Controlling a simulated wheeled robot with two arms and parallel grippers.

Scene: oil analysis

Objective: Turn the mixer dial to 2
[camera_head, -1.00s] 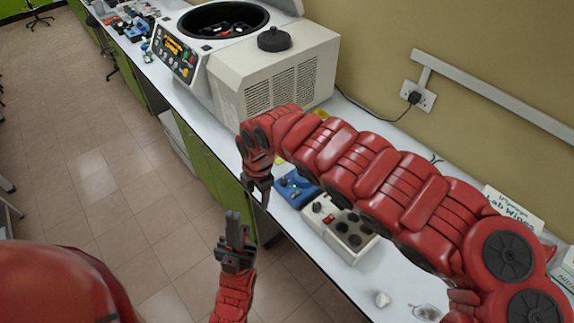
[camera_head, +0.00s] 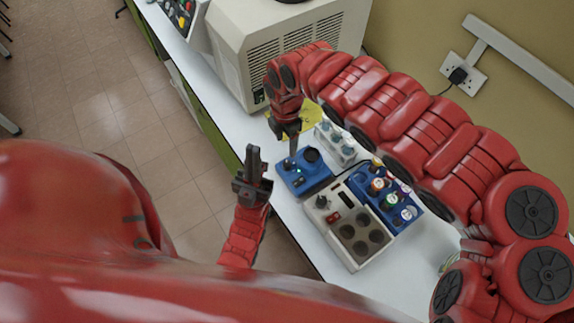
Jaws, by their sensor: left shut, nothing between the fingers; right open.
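The mixer (camera_head: 318,183) is a small blue box with a round black cup on top, standing on the white bench. My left gripper (camera_head: 253,158) is shut and empty, pointing up beside the bench's front edge, left of the mixer.
A beige block (camera_head: 347,243) with round wells and a black knob stands beside the mixer. A blue rack (camera_head: 402,222) of colour-capped bottles and a white tube rack (camera_head: 343,160) stand behind.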

